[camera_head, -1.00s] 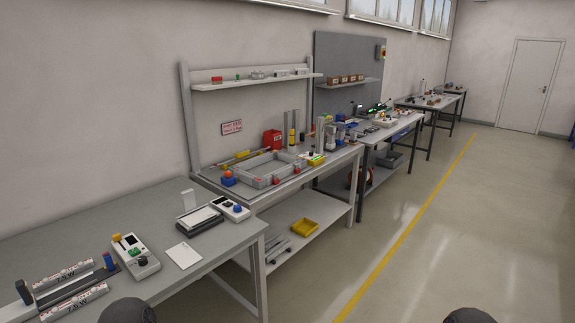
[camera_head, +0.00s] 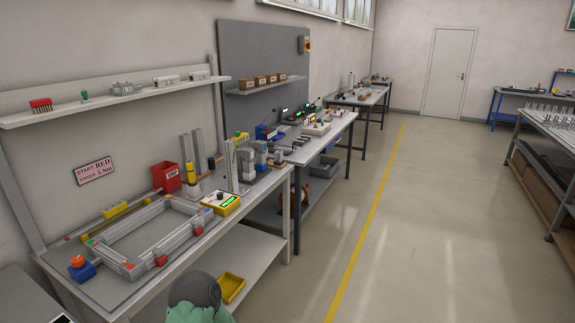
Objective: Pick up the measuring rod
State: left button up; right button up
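I cannot pick out the measuring rod with certainty. On the nearest full bench, a rectangular grey frame of bars (camera_head: 113,260) lies on the top. Behind it, thin upright grey posts (camera_head: 198,150) stand next to a yellow and black cylinder (camera_head: 190,172). Neither gripper is in view. A rounded dark and green part of my own arm shows at the bottom edge and hides a little of the bench's lower shelf.
Open floor (camera_head: 430,240) lies to the right.

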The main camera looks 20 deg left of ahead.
aim_at(109, 213)
jog(key=i+u, duration=0.35)
jog(key=i+l+u, duration=0.15)
jog(key=i+u, duration=0.2)
jog(key=i, duration=0.2)
jog(key=i+l+u, duration=0.2)
jog(key=i+u, duration=0.15)
jog(key=i, duration=0.05)
